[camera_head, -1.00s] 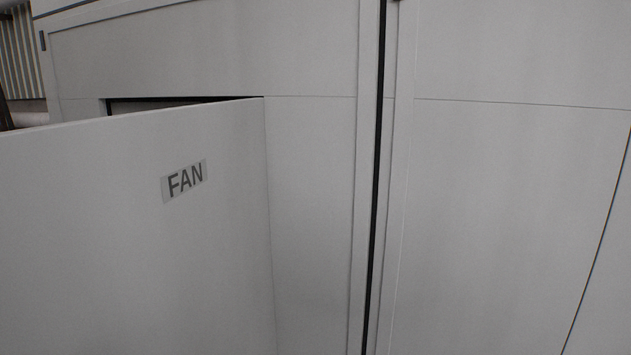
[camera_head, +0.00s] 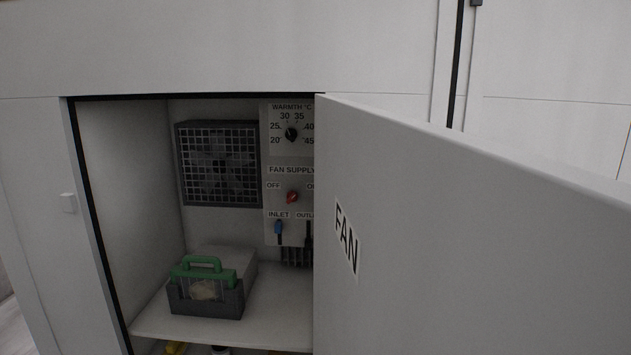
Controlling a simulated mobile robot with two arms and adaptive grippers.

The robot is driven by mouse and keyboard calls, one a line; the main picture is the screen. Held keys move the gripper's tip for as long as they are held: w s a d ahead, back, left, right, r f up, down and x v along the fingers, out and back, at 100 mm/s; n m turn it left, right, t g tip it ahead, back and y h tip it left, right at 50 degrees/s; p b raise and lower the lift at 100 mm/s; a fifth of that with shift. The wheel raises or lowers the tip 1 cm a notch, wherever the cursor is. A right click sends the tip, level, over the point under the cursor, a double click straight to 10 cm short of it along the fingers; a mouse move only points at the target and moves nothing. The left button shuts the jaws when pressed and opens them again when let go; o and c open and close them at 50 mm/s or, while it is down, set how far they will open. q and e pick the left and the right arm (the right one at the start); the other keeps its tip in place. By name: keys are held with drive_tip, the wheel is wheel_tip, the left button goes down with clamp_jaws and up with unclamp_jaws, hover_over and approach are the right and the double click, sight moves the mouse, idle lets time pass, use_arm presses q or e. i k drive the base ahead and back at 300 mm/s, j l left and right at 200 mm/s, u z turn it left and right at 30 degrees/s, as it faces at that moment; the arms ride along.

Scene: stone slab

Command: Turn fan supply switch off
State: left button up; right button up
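The fan supply switch (camera_head: 292,197) is a small red knob on a light control panel (camera_head: 279,222) inside an open cabinet compartment. OFF is printed to its left; the lettering on its right is cut off by the door. Its exact pointing direction is too small to tell for sure. The cabinet door (camera_head: 450,230), marked FAN, stands open on the right and hides the panel's right edge. Neither of my grippers is in view.
A fan behind a dark grille (camera_head: 218,163) is on the back wall. A grey box with a green handle (camera_head: 205,285) stands on the compartment's shelf (camera_head: 285,320).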

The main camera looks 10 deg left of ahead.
sight(292, 196)
drive_tip(key=i+j+z, duration=0.1)
drive_tip(key=j, duration=2.05)
drive_tip(key=i+z, duration=0.05)
drive_tip(key=i, duration=0.05)
